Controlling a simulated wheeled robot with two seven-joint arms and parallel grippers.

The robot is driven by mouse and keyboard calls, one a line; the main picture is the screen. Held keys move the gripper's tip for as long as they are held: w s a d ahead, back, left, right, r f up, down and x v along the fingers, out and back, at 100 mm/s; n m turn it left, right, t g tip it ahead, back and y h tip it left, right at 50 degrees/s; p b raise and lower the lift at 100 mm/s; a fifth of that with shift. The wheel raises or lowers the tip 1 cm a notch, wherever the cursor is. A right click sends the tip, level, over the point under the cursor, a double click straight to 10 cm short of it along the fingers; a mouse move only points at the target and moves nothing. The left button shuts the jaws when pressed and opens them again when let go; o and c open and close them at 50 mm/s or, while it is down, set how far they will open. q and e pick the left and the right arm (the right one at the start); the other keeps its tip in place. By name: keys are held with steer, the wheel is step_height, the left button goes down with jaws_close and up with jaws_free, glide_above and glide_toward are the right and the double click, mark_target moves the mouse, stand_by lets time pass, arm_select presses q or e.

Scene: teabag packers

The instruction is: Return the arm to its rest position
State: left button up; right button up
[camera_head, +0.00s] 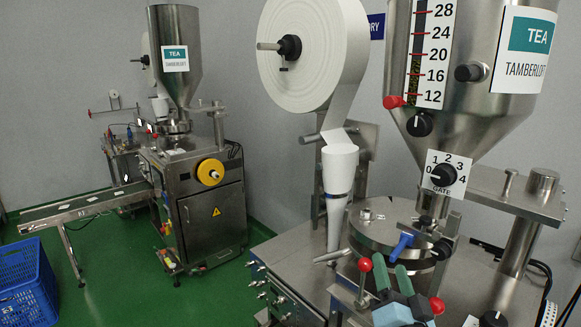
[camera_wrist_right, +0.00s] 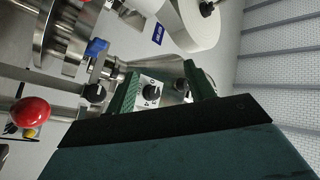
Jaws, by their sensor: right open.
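My right gripper (camera_head: 391,270) is at the lower right of the head view, in front of the near tea machine's round steel drum (camera_head: 375,232). Its two green fingers point up and are apart, with nothing seen between them. The wrist view also shows the right gripper (camera_wrist_right: 161,72), its fingers spread on either side of the gate dial (camera_wrist_right: 152,92), which lies beyond them. A blue-handled lever (camera_head: 401,246) is just beyond the fingertips in the head view; I cannot tell whether they touch. My left gripper is not in view.
A red ball knob (camera_head: 365,264) stands close left of the right gripper. The hopper (camera_head: 470,120) and paper roll (camera_head: 310,55) rise above. A second machine (camera_head: 205,205), a conveyor (camera_head: 85,208) and a blue crate (camera_head: 28,285) are at left, with green floor between.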

steer(key=s+a+f+n+g+y, duration=0.3)
steer(key=s+f+n+g, duration=0.2)
steer(key=f, duration=0.1)
steer(key=s+a+f+n+g+y, duration=0.2)
steer(key=s+f+n+g+y, duration=0.15)
steer(key=s+f, duration=0.3)
steer(key=s+d+f+n+g+h, duration=0.1)
steer(key=s+d+f+g+h, duration=0.3)
steer(key=s, duration=0.5)
steer(key=s+d+f+n+g+h, duration=0.1)
steer(key=s+d+f+g+h, duration=0.1)
steer(key=s+d+f+g, duration=0.5)
steer(key=s+a+f+b, duration=0.2)
steer(key=f+b, duration=0.3)
steer(key=f, duration=1.1)
steer(key=s+a+f+b, duration=0.1)
steer(key=f+b, duration=0.4)
steer(key=f, duration=1.1)
steer(key=s+d+f+b, duration=0.1)
steer(key=s+f+b, duration=0.3)
steer(key=s+f, duration=0.4)
steer(key=s+d+f+g+b, duration=0.1)
steer(key=s+f+b, duration=0.3)
steer(key=s+f, duration=0.4)
step_height(320, 180, down, 7)
steer(key=shift+s+d+f, duration=0.15)
steer(key=shift+s+d, duration=0.25)
